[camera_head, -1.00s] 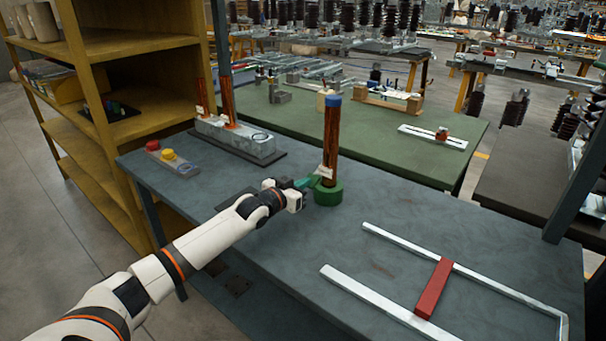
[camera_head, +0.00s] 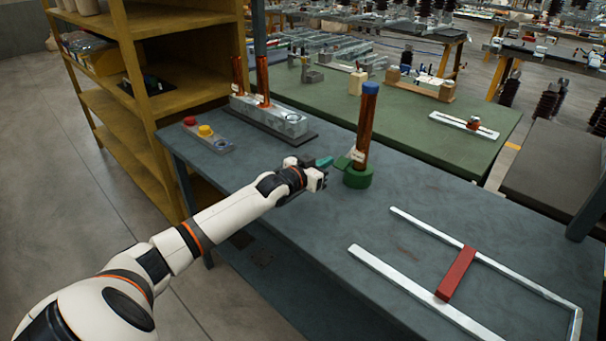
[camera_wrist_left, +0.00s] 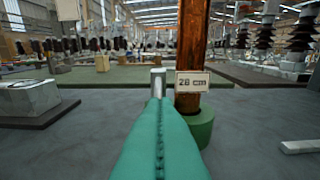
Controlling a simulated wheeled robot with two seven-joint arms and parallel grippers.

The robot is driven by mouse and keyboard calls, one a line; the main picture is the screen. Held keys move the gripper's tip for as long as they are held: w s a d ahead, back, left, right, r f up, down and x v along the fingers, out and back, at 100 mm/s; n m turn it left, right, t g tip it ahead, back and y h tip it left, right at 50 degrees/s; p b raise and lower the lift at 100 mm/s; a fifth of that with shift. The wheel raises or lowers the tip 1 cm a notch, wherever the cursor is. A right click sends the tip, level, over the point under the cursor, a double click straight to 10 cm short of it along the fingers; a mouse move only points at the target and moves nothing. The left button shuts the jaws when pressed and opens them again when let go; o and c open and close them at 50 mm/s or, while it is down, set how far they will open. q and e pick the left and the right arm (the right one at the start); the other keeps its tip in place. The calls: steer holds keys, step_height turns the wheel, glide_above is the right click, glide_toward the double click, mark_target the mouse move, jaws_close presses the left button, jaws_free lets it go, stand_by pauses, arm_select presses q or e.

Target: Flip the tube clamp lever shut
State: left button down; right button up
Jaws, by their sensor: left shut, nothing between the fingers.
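An upright copper-brown tube (camera_head: 367,128) with a blue top stands in a round green base (camera_head: 357,179) on the grey bench. A small green piece (camera_head: 343,163) juts from its left side, possibly the clamp lever. My left gripper (camera_head: 324,162) has teal fingers, shut and empty, just left of this piece; I cannot tell whether they touch. In the left wrist view the shut fingers (camera_wrist_left: 158,130) point at a small grey upright piece (camera_wrist_left: 158,82), beside the tube (camera_wrist_left: 191,50) and its "28 cm" label (camera_wrist_left: 193,82). My right gripper is not in view.
A grey block fixture (camera_head: 270,116) with copper tubes stands at the back left, near a box with red and yellow buttons (camera_head: 208,134). Silver rails with a red bar (camera_head: 457,274) lie at the right. The bench between them and the tube is clear.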

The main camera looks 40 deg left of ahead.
arm_select(q)
steer(key=s, duration=0.2)
steer(key=s+f, duration=0.1)
steer(key=s, duration=0.3)
steer(key=shift+s+a+f+b, duration=0.2)
steer(key=shift+a+f+b, duration=0.1)
steer(key=shift+s+f, duration=0.1)
steer(key=shift+s, duration=0.15)
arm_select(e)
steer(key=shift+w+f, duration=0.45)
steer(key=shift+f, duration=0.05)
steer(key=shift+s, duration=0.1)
